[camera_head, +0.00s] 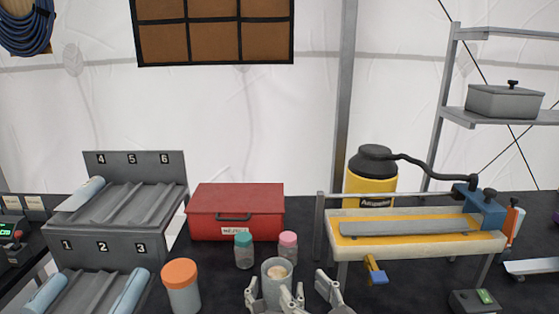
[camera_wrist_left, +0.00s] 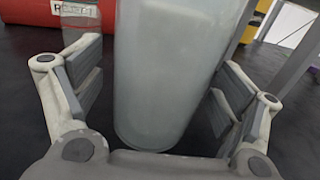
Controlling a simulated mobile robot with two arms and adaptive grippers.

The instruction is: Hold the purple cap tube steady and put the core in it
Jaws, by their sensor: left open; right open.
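An uncapped translucent tube (camera_head: 277,268) stands upright at the front centre, with a pale beige round end visible inside its mouth. In the left wrist view the tube (camera_wrist_left: 165,95) shows a paler shape inside. My left gripper (camera_head: 275,296) is open, with one finger on each side of the tube and visible gaps in the wrist view. My right gripper (camera_head: 331,290) is open just right of the tube, partly cut off by the lower edge, with nothing seen in it. A small purple thing (camera_head: 556,217) shows at the right edge; whether it is a cap is unclear.
Jars with teal (camera_head: 243,252), pink (camera_head: 288,247) and orange (camera_head: 181,285) lids stand nearby. A red box (camera_head: 236,205) is behind. A numbered rack (camera_head: 135,165) holding pale cylinders is left; a yellow-lined trough (camera_head: 415,241) and a control box (camera_head: 474,302) are right.

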